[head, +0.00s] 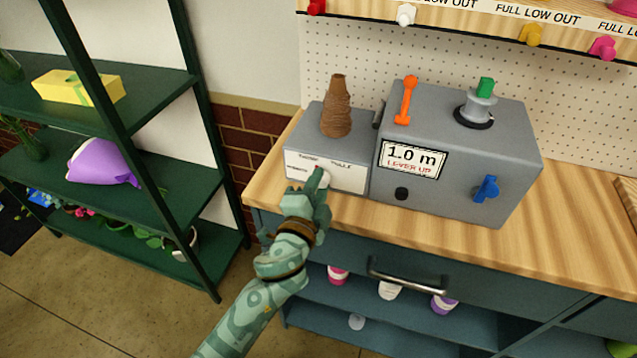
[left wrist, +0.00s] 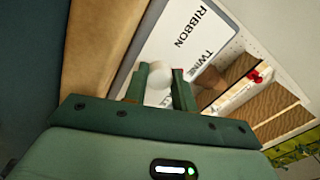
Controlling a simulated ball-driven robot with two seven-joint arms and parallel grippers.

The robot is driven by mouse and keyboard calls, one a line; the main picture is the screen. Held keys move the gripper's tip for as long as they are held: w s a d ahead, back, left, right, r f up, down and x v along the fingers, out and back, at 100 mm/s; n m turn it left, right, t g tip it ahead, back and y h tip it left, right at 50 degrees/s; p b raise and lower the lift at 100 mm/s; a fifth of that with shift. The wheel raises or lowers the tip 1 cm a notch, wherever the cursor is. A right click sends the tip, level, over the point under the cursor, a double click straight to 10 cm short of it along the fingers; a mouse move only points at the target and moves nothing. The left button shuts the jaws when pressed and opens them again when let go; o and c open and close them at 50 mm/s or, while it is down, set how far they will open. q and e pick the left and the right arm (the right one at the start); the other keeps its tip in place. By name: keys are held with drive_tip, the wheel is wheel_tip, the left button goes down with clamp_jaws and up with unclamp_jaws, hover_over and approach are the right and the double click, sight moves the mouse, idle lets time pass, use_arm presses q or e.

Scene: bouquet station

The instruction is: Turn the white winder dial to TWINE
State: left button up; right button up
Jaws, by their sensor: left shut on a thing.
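The white winder dial (left wrist: 158,88) sits on a white label plate (head: 345,179) on the front of the grey winder box (head: 303,143). The plate carries the words RIBBON and TWINE in the left wrist view, and a third word partly hidden. My left gripper (head: 319,183) is at the plate, its two green fingers on either side of the dial and shut on it. In the head view the fingers mostly cover the dial. I cannot tell which word its pointer faces. My right gripper is not in view.
A brown twine cone (head: 337,108) stands on the winder box. To its right is a larger grey machine (head: 455,150) with an orange lever (head: 406,101), a blue knob (head: 486,188) and a display reading 1.0 m, LEVER UP. A green shelf (head: 130,185) stands left.

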use_arm(q)
drive_tip(key=shift+f+m, duration=0.1)
drive_tip(key=shift+m, duration=0.3)
drive_tip(key=o, duration=1)
drive_tip(key=shift+s+a, duration=0.1)
drive_tip(key=shift+s, duration=0.25)
drive_tip(key=v, duration=1.5)
drive_tip(key=shift+s+a+p, duration=0.1)
drive_tip(key=shift+s+p, duration=0.2)
drive_tip(key=shift+p, duration=0.1)
